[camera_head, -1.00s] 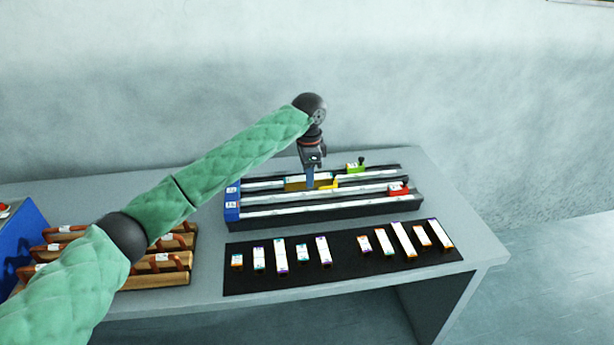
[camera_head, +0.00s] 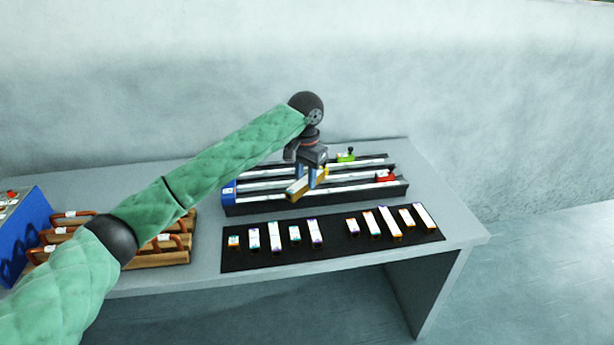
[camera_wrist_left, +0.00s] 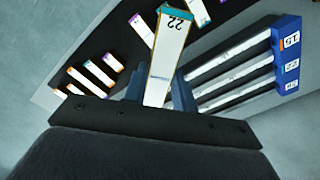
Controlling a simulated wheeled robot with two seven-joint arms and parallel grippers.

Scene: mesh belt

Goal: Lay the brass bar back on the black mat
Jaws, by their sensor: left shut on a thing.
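My left gripper (camera_head: 309,177) is shut on the brass bar (camera_head: 296,190) and holds it in the air above the front part of the rail fixture (camera_head: 350,201). The bar has a white top label; in the left wrist view the bar (camera_wrist_left: 168,58) reads 22 and sticks out from between the fingers. The black mat (camera_head: 334,229) lies on the table in front of the fixture. It carries two groups of upright-labelled bars with a bare gap between them. My right gripper is not in view.
The fixture has a blue numbered end block (camera_head: 229,193), a green stop (camera_head: 346,156), a red stop (camera_head: 386,176) and a yellow stop partly behind the gripper. Wooden racks with red handles (camera_head: 165,247) and a blue box (camera_head: 30,235) stand at the left. The table's front edge runs close to the mat.

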